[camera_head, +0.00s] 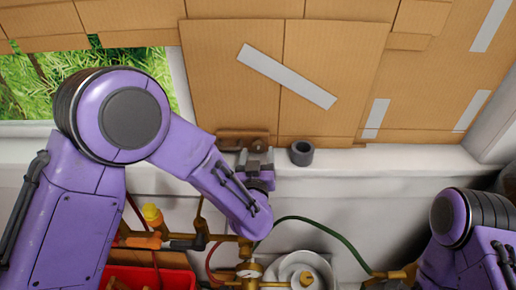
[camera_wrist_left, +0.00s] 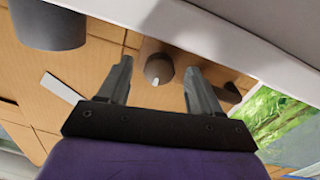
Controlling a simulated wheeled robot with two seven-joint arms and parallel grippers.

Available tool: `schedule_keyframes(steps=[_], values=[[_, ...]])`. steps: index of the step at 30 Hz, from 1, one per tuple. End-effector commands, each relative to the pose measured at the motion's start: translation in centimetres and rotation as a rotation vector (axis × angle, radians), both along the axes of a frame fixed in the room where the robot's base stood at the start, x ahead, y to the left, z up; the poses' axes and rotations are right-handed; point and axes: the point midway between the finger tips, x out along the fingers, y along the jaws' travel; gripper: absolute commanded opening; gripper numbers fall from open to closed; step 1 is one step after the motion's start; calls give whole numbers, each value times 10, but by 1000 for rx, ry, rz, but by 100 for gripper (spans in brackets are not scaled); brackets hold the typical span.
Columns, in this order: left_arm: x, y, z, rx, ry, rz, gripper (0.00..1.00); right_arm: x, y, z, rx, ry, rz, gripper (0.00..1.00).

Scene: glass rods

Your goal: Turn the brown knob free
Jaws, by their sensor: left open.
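The brown knob (camera_wrist_left: 158,68) is a short round piece with a pale mark on its rim. It sits on a brown plate (camera_wrist_left: 185,58) in the left wrist view. My left gripper (camera_wrist_left: 157,72) is open, with one finger to each side of the knob. I cannot tell whether either finger touches it. In the head view the left gripper (camera_head: 256,161) is at the window ledge, in front of the brown plate (camera_head: 240,136), and the knob cannot be made out there. Part of my right arm shows at the lower right; its gripper is out of view.
A dark grey ring (camera_head: 302,152) stands on the ledge (camera_head: 385,158), right of the left gripper. Cardboard (camera_head: 230,75) covers most of the window behind. Below are a red bin (camera_head: 180,276), brass fittings with a gauge (camera_head: 249,271) and a green hose (camera_head: 335,235).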

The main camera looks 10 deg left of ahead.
Motion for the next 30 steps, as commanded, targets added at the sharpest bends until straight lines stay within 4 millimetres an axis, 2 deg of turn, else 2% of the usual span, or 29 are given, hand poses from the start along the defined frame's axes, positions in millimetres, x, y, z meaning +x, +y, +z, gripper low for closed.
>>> schedule_keyframes(steps=[3, 10, 11, 15, 16, 25, 30], values=[[8, 1, 0, 1, 1, -1, 65, 0, 0, 4, 0, 0, 0, 43], [9, 1, -1, 1, 0, -1, 65, 0, 0, 3, 0, 0, 0, 43], [9, 1, -1, 1, 0, -1, 58, 0, 0, 3, 0, 0, 0, 43], [9, 1, -1, 1, 0, -1, 12, 0, 0, 3, 0, 0, 0, 43], [9, 1, -1, 1, 0, -1, 8, 0, 0, 3, 0, 0, 0, 43], [9, 2, -2, -18, -4, -1, 8, 0, 0, 0, 0, 0, 0, 43], [9, 1, -3, -84, -18, 0, 8, 0, 0, -7, 0, 0, 0, 43]])
